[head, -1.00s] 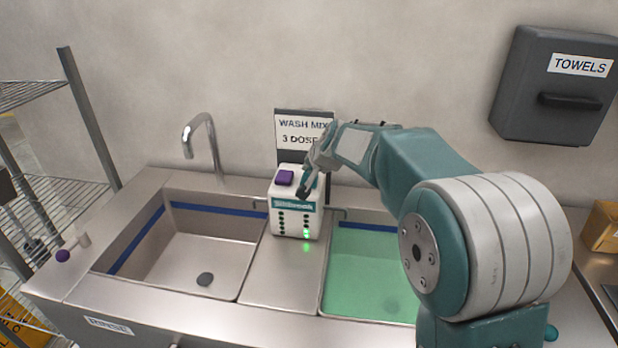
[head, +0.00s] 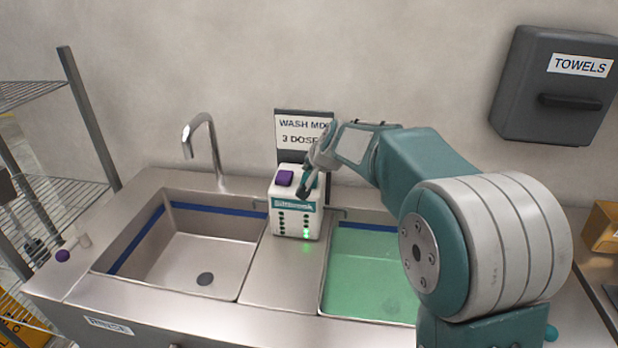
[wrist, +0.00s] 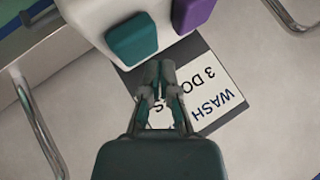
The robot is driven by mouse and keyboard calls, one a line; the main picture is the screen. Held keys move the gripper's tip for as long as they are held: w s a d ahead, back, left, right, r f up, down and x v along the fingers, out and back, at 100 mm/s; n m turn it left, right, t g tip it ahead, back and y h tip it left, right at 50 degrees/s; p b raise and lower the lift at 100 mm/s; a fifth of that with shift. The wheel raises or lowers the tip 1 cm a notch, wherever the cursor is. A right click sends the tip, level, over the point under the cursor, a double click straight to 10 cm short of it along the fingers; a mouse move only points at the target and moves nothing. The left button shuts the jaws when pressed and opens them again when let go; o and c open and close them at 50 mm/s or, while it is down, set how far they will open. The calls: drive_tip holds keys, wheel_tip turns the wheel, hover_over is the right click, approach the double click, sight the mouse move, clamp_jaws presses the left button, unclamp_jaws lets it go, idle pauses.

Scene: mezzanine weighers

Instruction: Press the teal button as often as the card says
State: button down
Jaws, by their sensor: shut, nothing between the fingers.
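A white dispenser (head: 292,223) stands on the steel ledge between two sinks, with a purple button (head: 284,178) on its top left. In the wrist view the teal button (wrist: 132,38) sits beside the purple button (wrist: 193,12). In the head view my gripper covers most or all of the teal button. My gripper (head: 303,191) is shut and empty, fingertips low over the dispenser's top right. In the wrist view its fingertips (wrist: 160,68) show beside the teal button's edge; I cannot tell whether they touch. The card (head: 297,130) behind reads "WASH" and "3 DOSE", its right end hidden.
The left sink (head: 190,255) is empty; the right one (head: 365,275) holds green liquid. A faucet (head: 200,140) rises behind the left sink. A wire rack (head: 85,125) stands at left. A towel box (head: 550,95) hangs on the wall at right.

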drive_tip(key=shift+f, duration=0.2)
drive_tip(key=shift+f, duration=0.15)
drive_tip(key=shift+s+f, duration=0.1)
drive_tip(key=shift+f, duration=0.5)
idle(1.0)
drive_tip(key=shift+r, duration=1)
drive_tip(key=shift+r, duration=2.55)
